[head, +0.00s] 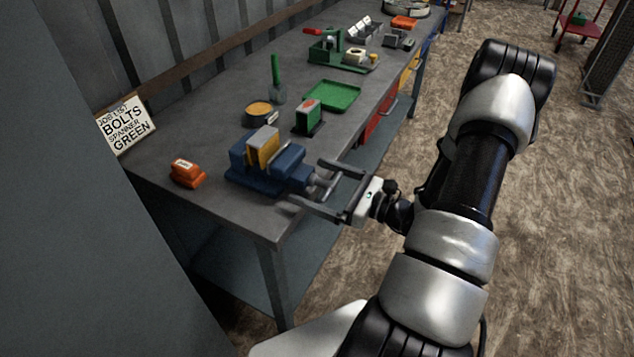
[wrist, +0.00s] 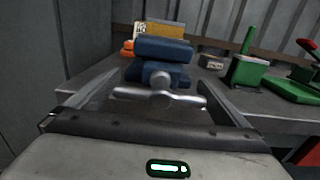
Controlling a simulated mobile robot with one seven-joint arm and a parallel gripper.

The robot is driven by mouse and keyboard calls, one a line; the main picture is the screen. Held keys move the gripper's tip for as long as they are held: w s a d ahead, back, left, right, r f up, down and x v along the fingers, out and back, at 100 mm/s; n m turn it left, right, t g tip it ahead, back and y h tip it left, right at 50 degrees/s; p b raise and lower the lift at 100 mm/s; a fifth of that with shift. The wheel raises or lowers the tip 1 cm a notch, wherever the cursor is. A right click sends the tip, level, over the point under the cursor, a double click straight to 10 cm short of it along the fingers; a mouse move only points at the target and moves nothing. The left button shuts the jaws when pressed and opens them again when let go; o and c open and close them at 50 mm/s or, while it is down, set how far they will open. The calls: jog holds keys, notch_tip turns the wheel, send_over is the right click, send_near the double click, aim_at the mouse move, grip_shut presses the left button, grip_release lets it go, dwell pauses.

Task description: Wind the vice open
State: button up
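The blue vice (head: 245,178) is mounted at the near front edge of the bench, with a yellow block (head: 263,146) between its jaws. Its silver screw and handle (head: 322,184) point out past the bench edge towards my gripper. My gripper (head: 309,181) is open, with its fingers spread to either side of the handle. In the wrist view the handle bar (wrist: 185,100) lies roughly level across the gap, between the two fingers (wrist: 158,95). I see space between the bar ends and the fingers; contact is not visible. The vice body (wrist: 163,50) is behind the bar.
On the bench (head: 215,125) stand an orange box (head: 187,173), a job sign (head: 126,125), a round tin (head: 259,114), a green-and-grey block (head: 308,118), a green tray (head: 332,95) and a green upright tool (head: 277,80). A grey wall stands at left.

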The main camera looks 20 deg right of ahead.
jog(key=c, duration=1)
jog(key=shift+o, duration=0.2)
jog(key=shift+r+m+p, duration=0.15)
jog(key=shift+m+p, duration=0.15)
jog(key=shift+p, duration=0.1)
jog(key=shift+m, duration=0.3)
jog(key=o, duration=1)
jog(key=shift+o, duration=0.2)
jog(key=shift+s, duration=0.1)
jog(key=v, duration=1.7)
jog(key=shift+d, duration=0.2)
jog(key=shift+s, duration=0.1)
